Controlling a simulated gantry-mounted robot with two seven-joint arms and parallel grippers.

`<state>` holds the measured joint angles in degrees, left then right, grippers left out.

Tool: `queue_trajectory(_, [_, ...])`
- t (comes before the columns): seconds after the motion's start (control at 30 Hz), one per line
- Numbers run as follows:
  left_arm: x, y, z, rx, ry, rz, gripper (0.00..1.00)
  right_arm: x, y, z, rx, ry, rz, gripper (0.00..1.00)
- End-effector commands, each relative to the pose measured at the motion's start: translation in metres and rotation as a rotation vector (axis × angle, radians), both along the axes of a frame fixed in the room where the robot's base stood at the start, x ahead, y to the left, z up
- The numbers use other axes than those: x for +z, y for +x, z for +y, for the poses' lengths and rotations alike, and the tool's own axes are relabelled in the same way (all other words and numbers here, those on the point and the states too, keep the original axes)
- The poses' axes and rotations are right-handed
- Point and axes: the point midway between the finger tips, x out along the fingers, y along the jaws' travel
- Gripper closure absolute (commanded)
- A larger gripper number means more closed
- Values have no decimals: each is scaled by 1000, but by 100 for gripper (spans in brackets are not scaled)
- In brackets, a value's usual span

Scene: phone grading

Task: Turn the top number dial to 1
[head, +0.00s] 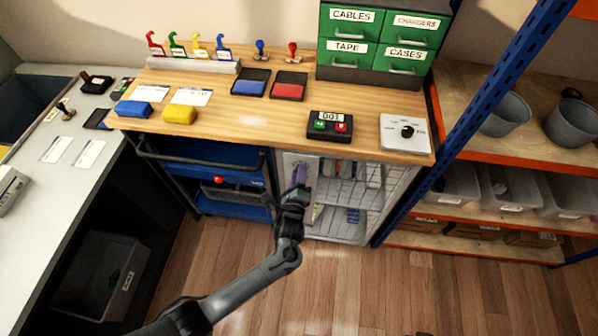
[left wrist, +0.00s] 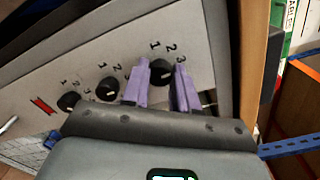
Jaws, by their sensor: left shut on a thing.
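A light grey panel (left wrist: 95,55) with a column of black number dials fills much of the left wrist view. The top number dial (left wrist: 162,73) is the rightmost there, nearest the wooden edge, with 1, 2 and 3 printed around it. My left gripper (left wrist: 160,84) has its two purple fingers on either side of this dial and is shut on it. In the head view my left gripper (head: 294,194) is in front of the cabinet below the worktop, and the dials are too small to make out. My right gripper is not in view.
A middle dial (left wrist: 108,88) and a lower dial (left wrist: 69,101) sit close beside the fingers. The wooden worktop (head: 210,118) overhangs the cabinet. A wire basket (head: 345,190) and a blue rack post (head: 480,105) stand to the right. The floor in front is clear.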

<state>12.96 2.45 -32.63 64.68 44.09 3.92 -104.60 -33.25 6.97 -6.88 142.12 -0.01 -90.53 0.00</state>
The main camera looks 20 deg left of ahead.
Motion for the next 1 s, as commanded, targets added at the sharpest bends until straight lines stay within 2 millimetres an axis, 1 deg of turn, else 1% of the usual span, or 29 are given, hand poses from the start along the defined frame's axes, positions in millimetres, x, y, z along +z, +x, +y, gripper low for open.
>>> queue_trajectory(0.1, [1,0,0,0,-107,-21,100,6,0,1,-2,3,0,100])
queue_trajectory(0.4, [0,-1,0,1,-387,-82,100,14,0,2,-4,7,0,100])
queue_trajectory(1.0, [-1,-1,1,2,-942,-202,100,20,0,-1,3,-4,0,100])
